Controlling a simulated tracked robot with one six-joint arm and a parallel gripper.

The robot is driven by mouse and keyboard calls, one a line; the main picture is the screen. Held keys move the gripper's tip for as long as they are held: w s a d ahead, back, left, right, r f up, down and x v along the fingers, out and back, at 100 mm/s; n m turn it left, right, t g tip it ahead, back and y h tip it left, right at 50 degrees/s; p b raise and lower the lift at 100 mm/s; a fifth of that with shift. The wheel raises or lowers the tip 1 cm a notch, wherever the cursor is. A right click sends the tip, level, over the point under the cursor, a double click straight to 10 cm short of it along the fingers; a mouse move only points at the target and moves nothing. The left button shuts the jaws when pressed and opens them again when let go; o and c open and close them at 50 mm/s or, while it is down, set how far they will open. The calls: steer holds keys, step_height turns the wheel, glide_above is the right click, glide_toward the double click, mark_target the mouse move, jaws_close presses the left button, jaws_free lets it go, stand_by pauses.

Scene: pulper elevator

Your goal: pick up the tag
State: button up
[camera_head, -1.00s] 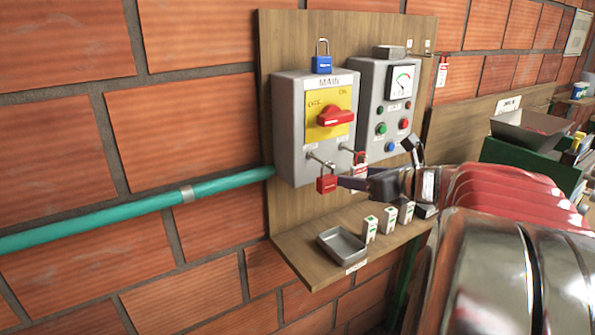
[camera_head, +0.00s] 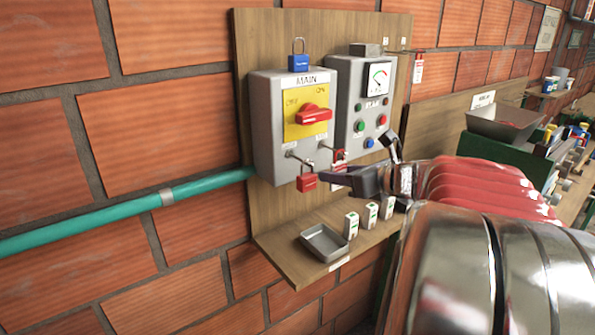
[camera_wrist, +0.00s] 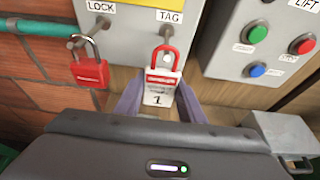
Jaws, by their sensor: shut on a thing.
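The tag (camera_wrist: 159,92), white with a red top band, a red loop and the number 1, hangs at the peg under the TAG label in the wrist view. Its loop is still around or against the peg; I cannot tell which. In the head view the tag (camera_head: 339,157) is small and partly hidden by my gripper (camera_head: 330,179). In the wrist view the two purple fingers of my gripper (camera_wrist: 157,101) stand on either side of the tag's lower part, shut on it.
A red padlock (camera_wrist: 88,68) hangs on the LOCK peg just left. The grey MAIN box (camera_head: 268,125) and the button box (camera_head: 345,120) are close behind. Below, a shelf holds a metal tray (camera_head: 324,243) and several small white blocks (camera_head: 351,225). A grey block (camera_wrist: 282,135) is near right.

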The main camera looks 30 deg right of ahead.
steer(key=shift+c, duration=1.3)
steer(key=shift+r, duration=0.1)
steer(key=shift+r, duration=0.3)
steer(key=s, duration=1.8)
steer(key=shift+d+r, duration=0.3)
steer(key=shift+r, duration=0.05)
steer(key=shift+s, duration=0.15)
